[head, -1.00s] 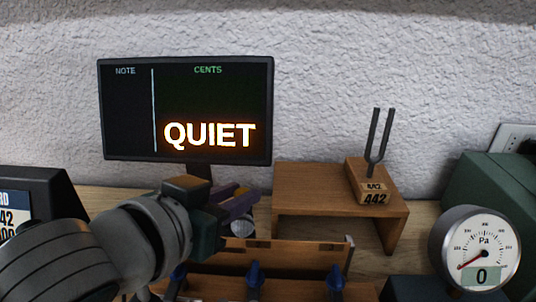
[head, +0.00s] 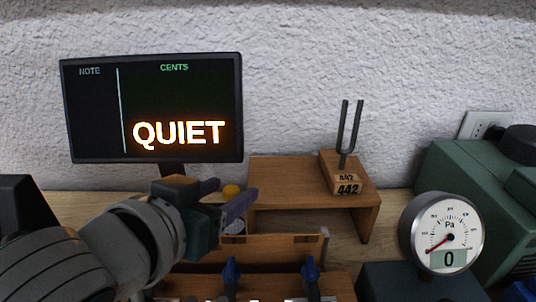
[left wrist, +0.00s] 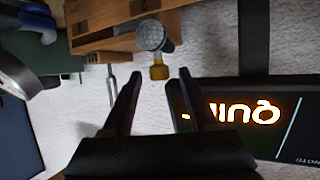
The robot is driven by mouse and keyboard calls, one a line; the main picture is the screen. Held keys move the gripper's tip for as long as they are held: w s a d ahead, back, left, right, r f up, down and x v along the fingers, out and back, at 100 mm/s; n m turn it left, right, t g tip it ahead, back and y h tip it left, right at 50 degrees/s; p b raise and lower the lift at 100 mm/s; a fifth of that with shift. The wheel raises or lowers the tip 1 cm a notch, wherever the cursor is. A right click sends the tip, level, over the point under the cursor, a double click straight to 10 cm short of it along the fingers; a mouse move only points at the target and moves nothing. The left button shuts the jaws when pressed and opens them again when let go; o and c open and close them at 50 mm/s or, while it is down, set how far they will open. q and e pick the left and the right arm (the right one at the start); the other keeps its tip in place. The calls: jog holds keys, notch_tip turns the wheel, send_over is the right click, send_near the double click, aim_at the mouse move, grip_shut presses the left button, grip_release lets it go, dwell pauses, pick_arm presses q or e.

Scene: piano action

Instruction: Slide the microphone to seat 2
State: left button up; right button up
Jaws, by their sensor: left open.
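The microphone has a silver mesh head (head: 235,227) and a yellow grip (head: 231,191) at the wooden rail (head: 285,245). In the left wrist view its round head (left wrist: 150,35) lies against the rail, with the yellow part (left wrist: 159,72) pointing toward my gripper. My left gripper (head: 225,197) is open, its purple fingers either side of the yellow grip in the head view. In the left wrist view the grip lies between the fingertips (left wrist: 161,75), with gaps on both sides. A partial mark, apparently a 2 (left wrist: 145,4), shows on the rail. My right gripper is out of view.
A monitor (head: 90,120) reading QUIET stands behind on the left. A wooden stand (head: 290,180) with a tuning fork (head: 346,140) is right of the gripper. Blue knobs (head: 310,268) stand before the rail. A pressure gauge (head: 445,235) reads 0.

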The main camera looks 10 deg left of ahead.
pick_arm(q)
jog(key=v, duration=1)
jog(key=shift+p, duration=0.45)
jog(key=s+a+g+y+p, duration=0.1)
jog(key=s+a+g+p, duration=0.15)
jog(key=s+g, duration=0.35)
jog(key=s+a+g+y+p, duration=0.1)
jog(key=s+g+p, duration=0.3)
jog(key=s, duration=0.4)
notch_tip(320, 180, up, 37)
jog(key=p, duration=3.7)
jog(key=shift+a+f, duration=0.25)
jog(key=shift+a, duration=0.05)
